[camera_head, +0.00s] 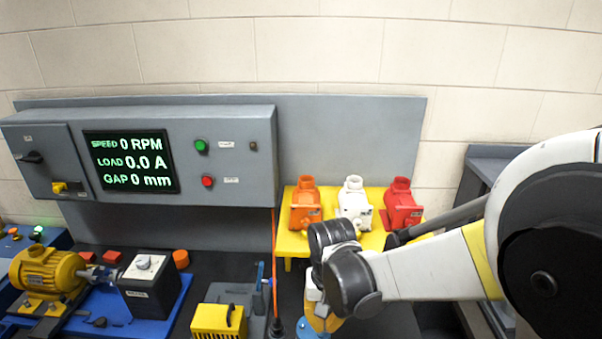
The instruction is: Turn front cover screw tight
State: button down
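No front cover screw can be made out in this view. Three pump- or motor-like housings stand in a row on a yellow stand (291,243): an orange one (305,207), a white one (354,206) and a red one (401,207). Each seems to bear a small tag. My arm reaches in from the right, and its black wrist joints end in front of the stand. My gripper's fingers cannot be made out. A white and orange-yellow part with blue at its foot (318,318) shows below the wrist, mostly hidden; I cannot tell what it is.
A yellow motor (46,271) and a dark box (149,287) sit on a blue base at left. A yellow box with a handle (219,321) stands at front centre. The grey control cabinet (230,130) behind has a display (130,161) reading 0 RPM, 0.0 A, 0 mm.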

notch_tip(320, 180, down, 7)
jog(key=b, duration=0.5)
jog(key=shift+a+r, duration=0.1)
dwell(0.5)
jog(key=shift+w+a+b, duration=0.1)
jog(key=shift+a+b, duration=0.2)
jog(key=shift+b, duration=0.8)
jog(key=shift+a, duration=0.1)
notch_tip(320, 180, up, 6)
jog(key=p, duration=0.4)
jog(key=shift+s, duration=0.4)
